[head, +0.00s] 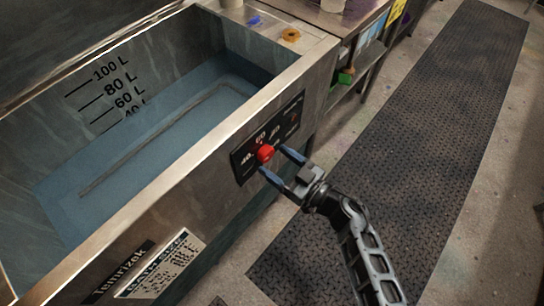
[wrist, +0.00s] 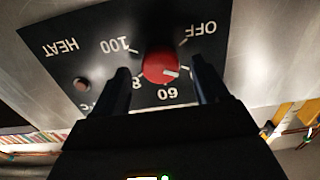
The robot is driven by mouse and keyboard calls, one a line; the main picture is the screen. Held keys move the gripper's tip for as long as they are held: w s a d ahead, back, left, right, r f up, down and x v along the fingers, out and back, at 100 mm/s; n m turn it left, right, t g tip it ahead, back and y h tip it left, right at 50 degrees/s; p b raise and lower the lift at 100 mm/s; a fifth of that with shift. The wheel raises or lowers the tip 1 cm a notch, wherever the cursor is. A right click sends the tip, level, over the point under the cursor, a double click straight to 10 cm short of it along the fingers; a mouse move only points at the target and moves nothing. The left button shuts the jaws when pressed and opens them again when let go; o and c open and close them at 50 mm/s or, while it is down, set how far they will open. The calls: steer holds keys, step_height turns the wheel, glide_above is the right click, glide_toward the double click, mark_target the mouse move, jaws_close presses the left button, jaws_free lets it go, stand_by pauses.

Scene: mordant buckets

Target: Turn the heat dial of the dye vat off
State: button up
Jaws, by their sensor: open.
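The dye vat (head: 205,150) is a metal tank of blue liquid with a black dial panel (head: 243,168) on its outer front wall. The red heat dial (head: 266,154) sits on that panel and shows upside down in the wrist view (wrist: 158,62). Its white pointer mark points right and slightly down there, toward the side between 60 and OFF; the number nearest it is hidden by a finger. OFF is printed at upper right of the dial. My gripper (head: 276,162) is open, with one finger on each side of the dial; whether they touch it is unclear.
A small round brownish button or lamp (wrist: 81,84) sits on the panel beside the dial. A label plate (head: 160,265) is on the vat's front wall. A dark ribbed mat (head: 420,130) covers open floor at right. Shelves (head: 365,60) stand beyond the vat.

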steer(key=shift+x, duration=1.15)
steer(key=c, duration=1.1)
